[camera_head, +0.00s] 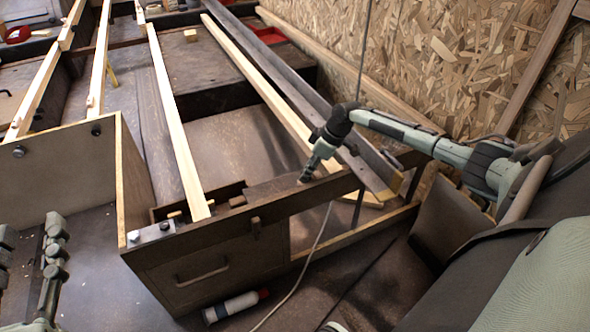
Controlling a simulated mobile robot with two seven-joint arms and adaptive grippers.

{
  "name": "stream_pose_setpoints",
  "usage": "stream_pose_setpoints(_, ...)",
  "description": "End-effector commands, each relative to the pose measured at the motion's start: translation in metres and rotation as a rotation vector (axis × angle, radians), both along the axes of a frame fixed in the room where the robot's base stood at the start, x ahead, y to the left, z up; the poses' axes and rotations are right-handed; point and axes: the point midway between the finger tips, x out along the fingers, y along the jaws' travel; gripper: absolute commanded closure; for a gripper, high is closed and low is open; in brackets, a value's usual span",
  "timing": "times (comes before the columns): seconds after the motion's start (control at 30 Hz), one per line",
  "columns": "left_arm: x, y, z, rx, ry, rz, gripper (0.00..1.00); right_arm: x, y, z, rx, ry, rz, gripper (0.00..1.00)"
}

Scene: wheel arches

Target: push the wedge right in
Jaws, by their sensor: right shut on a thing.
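My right gripper (306,178) reaches in from the right and points down at the top edge of the wooden bench (215,238). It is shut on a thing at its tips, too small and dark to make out. A flat dark brown wood piece (272,188) lies just left of the tips. A small brown block (237,201) and a small light wood peg (174,214) sit by the slot at the bench top; I cannot tell which piece is the wedge. My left gripper (30,240) is at the lower left edge, fingers apart, empty and far from the bench.
Long pale slats (178,120) and a dark beam (300,95) run back from the bench. A chipboard wall (450,60) stands behind my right arm.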

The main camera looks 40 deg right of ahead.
Motion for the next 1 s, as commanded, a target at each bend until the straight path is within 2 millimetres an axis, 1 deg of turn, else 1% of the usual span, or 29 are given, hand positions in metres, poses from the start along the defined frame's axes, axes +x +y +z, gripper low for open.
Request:
stream_pose_setpoints(0.03,0.000,0.000,0.000,0.000,0.000,0.000,0.60,-0.002,-0.005,-0.001,-0.007,0.004,-0.003,1.00)
stream_pose_setpoints(0.23,0.000,0.000,0.000,0.000,-0.001,0.000,0.60,-0.002,-0.004,-0.001,-0.008,0.004,-0.002,1.00)
stream_pose_setpoints(0.27,0.000,0.000,0.000,0.000,-0.001,0.000,0.60,-0.002,-0.004,-0.001,-0.008,0.004,-0.002,0.71)
stream_pose_setpoints(0.4,0.000,0.000,0.001,-0.001,-0.002,-0.001,0.60,-0.001,-0.003,-0.001,-0.006,0.002,-0.002,0.54)
stream_pose_setpoints(0.43,0.000,0.000,0.001,-0.001,-0.002,-0.001,0.60,-0.001,-0.003,-0.001,-0.006,0.002,-0.002,0.51)
stream_pose_setpoints(0.77,0.000,0.000,0.000,-0.001,-0.002,0.000,0.60,-0.001,-0.002,0.003,-0.004,0.000,0.000,0.51)
stream_pose_setpoints(0.87,0.000,0.000,0.000,-0.001,-0.002,0.000,0.60,-0.005,-0.005,0.012,-0.005,-0.001,0.000,0.51)
stream_pose_setpoints(1.0,0.000,0.000,0.000,-0.002,-0.002,0.000,0.60,-0.014,-0.011,0.037,-0.007,0.000,0.001,0.51)
